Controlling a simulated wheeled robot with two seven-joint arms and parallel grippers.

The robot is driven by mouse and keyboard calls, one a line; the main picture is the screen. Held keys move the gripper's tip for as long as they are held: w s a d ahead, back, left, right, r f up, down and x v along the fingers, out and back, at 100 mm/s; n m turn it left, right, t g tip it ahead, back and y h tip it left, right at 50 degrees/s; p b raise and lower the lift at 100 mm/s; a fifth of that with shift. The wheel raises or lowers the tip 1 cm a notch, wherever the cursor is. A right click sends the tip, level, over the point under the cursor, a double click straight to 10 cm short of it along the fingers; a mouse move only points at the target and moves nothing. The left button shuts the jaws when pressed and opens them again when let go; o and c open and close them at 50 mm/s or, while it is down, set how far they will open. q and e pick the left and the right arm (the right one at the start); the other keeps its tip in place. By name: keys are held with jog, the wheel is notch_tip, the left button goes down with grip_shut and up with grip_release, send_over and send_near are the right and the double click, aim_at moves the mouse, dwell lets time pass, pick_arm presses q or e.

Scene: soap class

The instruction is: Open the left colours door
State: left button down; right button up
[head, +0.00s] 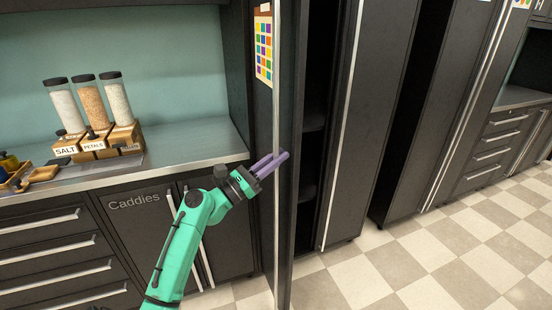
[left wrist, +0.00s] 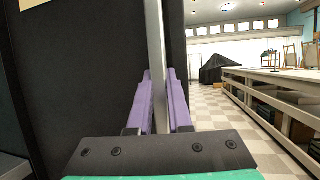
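The left colours door (head: 264,120) is a tall dark panel with a chart of coloured squares (head: 263,45) near its top. It stands swung outward, and a dark interior with shelves (head: 313,120) shows to its right. A long metal handle (head: 276,205) runs vertically along the door; it also shows in the left wrist view (left wrist: 156,45). My left gripper (head: 282,158) is at this handle. In the left wrist view its purple fingers (left wrist: 160,82) lie close on both sides of the bar and appear shut on it. My right gripper is in neither view.
A second tall door (head: 365,120) with a handle stands right of the opening. A counter (head: 190,150) with jars (head: 90,103) and the Caddies cupboard (head: 140,225) lie to the left. Checkered floor (head: 470,240) is clear at the right. A long bench (left wrist: 270,85) stands further off.

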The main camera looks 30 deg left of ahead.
pick_arm(q)
jog(key=c, duration=0.8)
grip_release()
jog(key=shift+d, duration=0.1)
jog(key=shift+c, duration=0.2)
jog(key=shift+s+f, duration=0.1)
jog(key=b+v, duration=0.5)
jog(key=v, duration=0.9)
jog(key=shift+s, duration=0.2)
